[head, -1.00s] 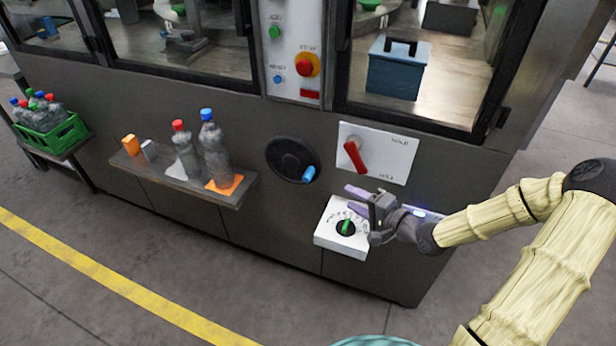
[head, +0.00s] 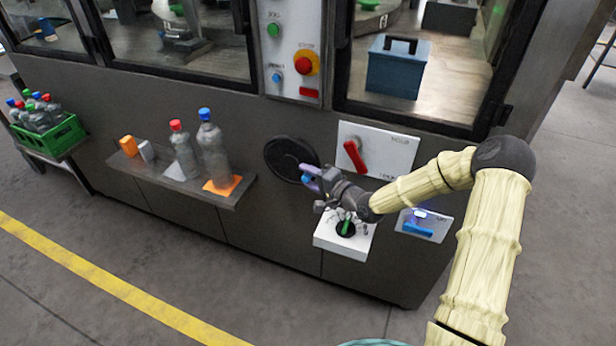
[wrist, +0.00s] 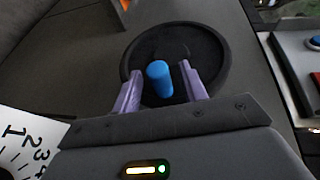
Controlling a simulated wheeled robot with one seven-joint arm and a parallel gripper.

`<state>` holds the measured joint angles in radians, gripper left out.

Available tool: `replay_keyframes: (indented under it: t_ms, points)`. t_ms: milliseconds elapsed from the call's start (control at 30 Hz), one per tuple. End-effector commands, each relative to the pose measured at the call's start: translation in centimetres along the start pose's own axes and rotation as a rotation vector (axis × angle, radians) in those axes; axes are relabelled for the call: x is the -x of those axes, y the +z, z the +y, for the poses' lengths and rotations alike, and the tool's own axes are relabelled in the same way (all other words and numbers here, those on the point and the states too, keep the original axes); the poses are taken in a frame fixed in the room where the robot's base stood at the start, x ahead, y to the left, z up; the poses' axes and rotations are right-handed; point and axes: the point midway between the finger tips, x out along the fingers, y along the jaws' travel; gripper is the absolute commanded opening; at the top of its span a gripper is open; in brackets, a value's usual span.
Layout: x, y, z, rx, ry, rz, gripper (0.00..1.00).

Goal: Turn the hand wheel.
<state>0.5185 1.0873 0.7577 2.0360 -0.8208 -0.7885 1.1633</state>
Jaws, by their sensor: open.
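The hand wheel (head: 286,160) is a black disc on the machine's dark front panel, with a blue handle (head: 306,178) at its lower right rim. In the wrist view the wheel (wrist: 205,52) lies straight ahead and its blue handle (wrist: 159,80) stands between my two purple fingers. My gripper (head: 311,179) is open, with one finger on each side of the handle; it also shows in the wrist view (wrist: 160,88). A gap shows on the handle's left side; contact on the right is unclear. In the head view my gripper partly hides the handle.
A red lever switch (head: 355,156) on a white plate is right of the wheel. A white dial box (head: 330,238) with a green pointer sits below my gripper. A blue lever (head: 418,230) is under my arm. A shelf (head: 190,188) with bottles juts out at left.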

Motion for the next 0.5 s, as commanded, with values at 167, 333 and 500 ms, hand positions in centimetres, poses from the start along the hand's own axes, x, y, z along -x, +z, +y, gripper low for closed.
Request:
replay_keyframes:
  t_ms: [167, 333, 500]
  points:
    - [-0.98, 0.01, 0.05, -0.001, 0.001, 0.000, 0.43]
    - [-0.97, 0.00, 0.04, -0.001, 0.001, 0.000, 0.43]
    - [-0.94, -0.02, 0.04, -0.001, 0.001, 0.001, 0.19]
